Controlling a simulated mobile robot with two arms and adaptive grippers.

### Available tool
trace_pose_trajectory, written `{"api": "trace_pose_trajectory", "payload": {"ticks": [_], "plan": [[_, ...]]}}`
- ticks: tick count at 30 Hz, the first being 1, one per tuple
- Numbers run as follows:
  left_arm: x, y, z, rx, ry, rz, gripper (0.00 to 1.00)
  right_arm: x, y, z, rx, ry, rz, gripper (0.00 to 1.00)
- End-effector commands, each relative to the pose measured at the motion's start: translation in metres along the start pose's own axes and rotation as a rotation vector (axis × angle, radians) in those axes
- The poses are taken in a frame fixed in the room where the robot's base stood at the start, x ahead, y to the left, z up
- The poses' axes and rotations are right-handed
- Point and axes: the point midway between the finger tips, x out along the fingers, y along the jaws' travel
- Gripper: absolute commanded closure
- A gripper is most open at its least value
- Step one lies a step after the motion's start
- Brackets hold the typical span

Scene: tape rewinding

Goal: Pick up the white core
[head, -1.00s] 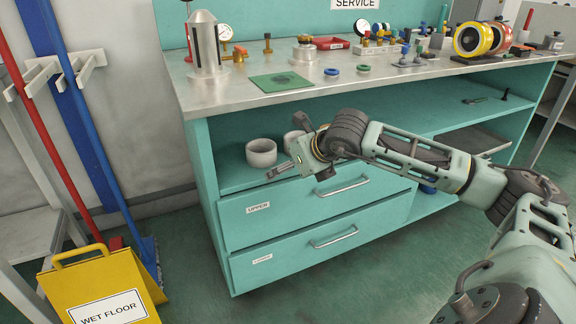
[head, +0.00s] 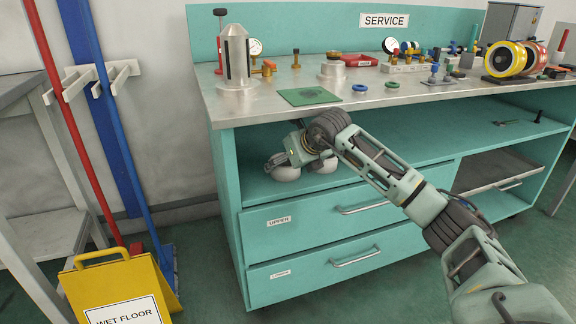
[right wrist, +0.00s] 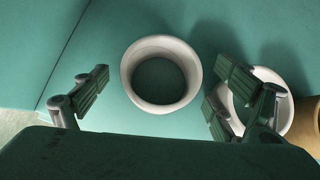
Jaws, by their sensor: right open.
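A white core (right wrist: 160,45), a short open ring, stands on the teal shelf in the right wrist view. In the head view it (head: 286,174) shows partly behind my gripper. My right gripper (right wrist: 160,92) is open and empty, with one finger on each side of this core and visible gaps between. In the head view the gripper (head: 280,160) is inside the shelf opening above the cores. A second white ring (right wrist: 267,76) stands to the right, partly hidden by the right finger. My left gripper is out of view.
A tan round object (right wrist: 306,125) sits beside the second ring. The shelf's left side panel (head: 226,165) is close to the gripper. The metal worktop (head: 240,106) lies above, with a green mat (head: 307,96) near its edge. Drawers (head: 350,225) are below.

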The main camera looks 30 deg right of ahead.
Motion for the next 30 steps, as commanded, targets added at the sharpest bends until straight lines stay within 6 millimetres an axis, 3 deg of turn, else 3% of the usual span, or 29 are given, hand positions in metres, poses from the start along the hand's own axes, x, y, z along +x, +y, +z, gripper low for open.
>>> {"api": "trace_pose_trajectory", "payload": {"ticks": [9,25,30], "plan": [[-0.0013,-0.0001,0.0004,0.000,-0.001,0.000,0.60,0.0021,0.0002,0.0002,-0.001,-0.001,0.000,0.11],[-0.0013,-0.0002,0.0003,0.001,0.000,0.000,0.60,0.0021,0.0000,-0.0003,0.000,0.000,0.000,0.57],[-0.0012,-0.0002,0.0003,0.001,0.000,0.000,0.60,0.0020,-0.0005,-0.0005,0.000,0.000,0.000,0.58]]}}
